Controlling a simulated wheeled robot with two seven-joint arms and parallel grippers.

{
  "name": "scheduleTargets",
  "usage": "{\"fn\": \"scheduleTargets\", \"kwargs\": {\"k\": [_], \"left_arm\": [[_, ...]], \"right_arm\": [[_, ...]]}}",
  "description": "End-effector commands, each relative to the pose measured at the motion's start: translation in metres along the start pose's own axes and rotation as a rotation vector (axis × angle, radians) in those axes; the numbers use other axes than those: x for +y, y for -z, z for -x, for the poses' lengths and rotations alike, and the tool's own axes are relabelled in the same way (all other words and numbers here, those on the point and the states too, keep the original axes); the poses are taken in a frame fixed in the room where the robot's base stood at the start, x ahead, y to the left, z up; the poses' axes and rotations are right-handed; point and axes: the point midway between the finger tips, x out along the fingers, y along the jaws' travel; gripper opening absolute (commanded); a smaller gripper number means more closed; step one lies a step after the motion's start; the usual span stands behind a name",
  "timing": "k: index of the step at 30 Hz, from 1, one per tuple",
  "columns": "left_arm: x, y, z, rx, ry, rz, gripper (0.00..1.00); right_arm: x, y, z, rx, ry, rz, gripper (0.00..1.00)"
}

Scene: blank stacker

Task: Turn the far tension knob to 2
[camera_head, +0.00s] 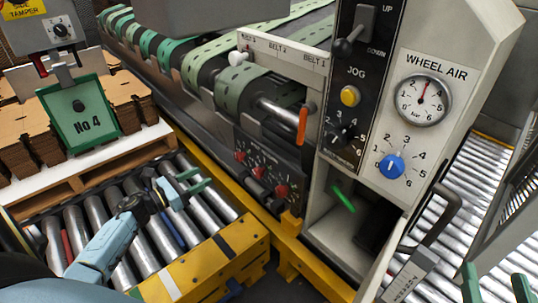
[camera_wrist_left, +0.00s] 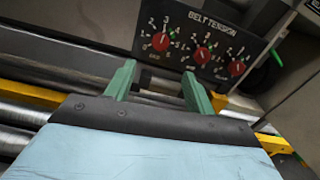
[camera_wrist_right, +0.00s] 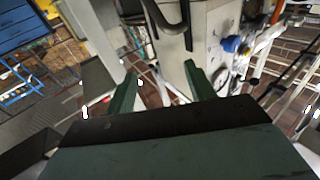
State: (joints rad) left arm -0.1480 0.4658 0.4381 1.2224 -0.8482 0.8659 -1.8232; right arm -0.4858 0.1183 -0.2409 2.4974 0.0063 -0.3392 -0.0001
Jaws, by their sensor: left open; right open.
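The dark belt tension panel (camera_head: 270,150) carries three red knobs in a row, each ringed by numbers. The far knob (camera_head: 240,157) is leftmost on the panel; it also shows in the left wrist view (camera_wrist_left: 161,41). Its pointer is too small to read surely. The middle knob (camera_wrist_left: 202,54) and the near knob (camera_wrist_left: 237,68) are to its right. My left gripper (camera_head: 197,180) is open and empty over the rollers, left of the panel and apart from it. In the left wrist view its fingers point toward the panel. My right gripper (camera_head: 496,284) is open and empty at lower right.
The grey control column (camera_head: 320,190) with a blue wheel-air knob (camera_head: 391,166) and gauge (camera_head: 422,100) stands right of the panel. A yellow rail (camera_head: 215,170) runs below the panel. An orange lever (camera_head: 302,124) sticks out above it. Cardboard stacks (camera_head: 30,125) stand on a pallet at left.

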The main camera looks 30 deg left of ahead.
Motion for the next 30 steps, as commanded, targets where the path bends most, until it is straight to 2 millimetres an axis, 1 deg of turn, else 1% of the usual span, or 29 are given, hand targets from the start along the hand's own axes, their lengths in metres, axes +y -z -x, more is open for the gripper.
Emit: {"fn": "scheduleTargets", "kwargs": {"k": [5, 12, 14, 18, 21, 24, 30], "left_arm": [[0.000, 0.000, -0.023, -0.003, 0.001, -0.001, 0.54], [0.000, 0.001, -0.069, -0.003, 0.000, 0.002, 0.54], [0.000, 0.001, -0.080, -0.004, 0.001, 0.001, 0.54], [0.000, 0.001, -0.105, -0.003, 0.000, 0.004, 0.54], [0.000, 0.002, -0.118, -0.001, 0.000, 0.004, 0.54], [0.000, 0.001, -0.126, -0.001, -0.001, 0.005, 0.54], [0.000, 0.000, -0.131, 0.000, -0.002, 0.004, 0.54]], "right_arm": [[-0.004, 0.018, 0.000, 0.113, 0.009, -0.005, 0.54], [-0.009, 0.052, 0.007, 0.348, 0.024, -0.015, 0.54], [-0.010, 0.059, 0.011, 0.405, 0.027, -0.018, 0.54], [-0.010, 0.066, 0.015, 0.495, 0.027, -0.018, 0.54], [-0.010, 0.070, 0.019, 0.547, 0.028, -0.018, 0.54], [-0.010, 0.073, 0.021, 0.580, 0.028, -0.018, 0.54], [-0.011, 0.076, 0.023, 0.601, 0.028, -0.018, 0.54]]}}
